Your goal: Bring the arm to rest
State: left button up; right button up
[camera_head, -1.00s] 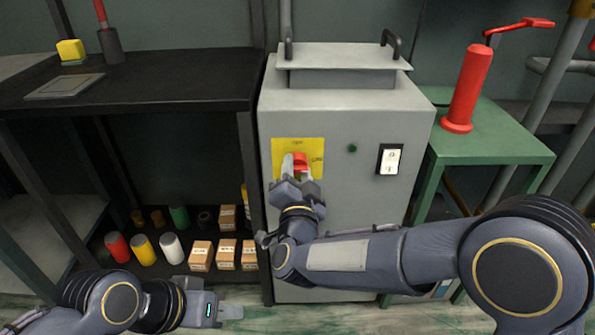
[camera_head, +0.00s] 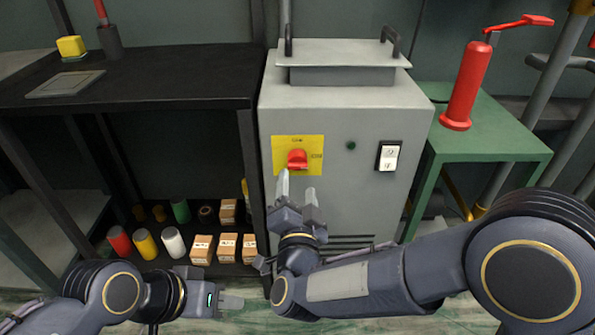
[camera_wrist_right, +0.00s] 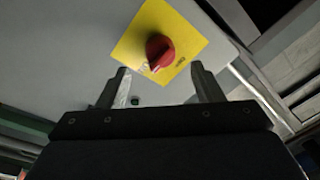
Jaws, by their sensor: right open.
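My right gripper (camera_head: 297,190) is open and empty in front of the grey cabinet (camera_head: 345,115), just below its red rotary knob (camera_head: 297,158). The knob sits on a yellow plate (camera_head: 312,142). In the right wrist view, the red knob (camera_wrist_right: 160,50) on its yellow plate (camera_wrist_right: 188,30) lies beyond the two spread fingers (camera_wrist_right: 160,88), apart from them. My left gripper (camera_head: 230,302) is low at the lower left, in front of the shelf, with nothing seen in it; whether its fingers are open is unclear.
A black shelf rack (camera_head: 140,75) stands left of the cabinet, with coloured cans (camera_head: 145,244) and small boxes (camera_head: 227,247) on its lower level. A green table (camera_head: 490,140) with a red pump-like cylinder (camera_head: 467,85) stands at the right. A white rocker switch (camera_head: 389,157) is on the cabinet front.

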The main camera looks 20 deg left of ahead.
jog(key=shift+v, duration=0.85)
jog(key=d+r+n+g+y+p, duration=0.1)
jog(key=d+r+n+g, duration=0.15)
jog(key=d, duration=0.65)
jog(key=d+r+n+g+y+p, duration=0.1)
jog(key=d+r+g, duration=0.15)
jog(key=d, duration=0.55)
jog(key=s+d+f+g+h+p, duration=0.15)
jog(key=s+d+f+g, duration=0.25)
jog(key=s+d, duration=0.5)
jog(key=s+d+f+g+h, duration=0.2)
jog(key=s+d+f+g, duration=0.2)
jog(key=s+d, duration=0.6)
notch_tip(320, 180, up, 37)
jog(key=s+a+p, duration=0.1)
jog(key=a+p, duration=0.1)
jog(key=p, duration=3.5)
jog(key=shift+s+a+r+n, duration=0.2)
jog(key=shift+a+n, duration=0.2)
jog(key=shift+n, duration=0.05)
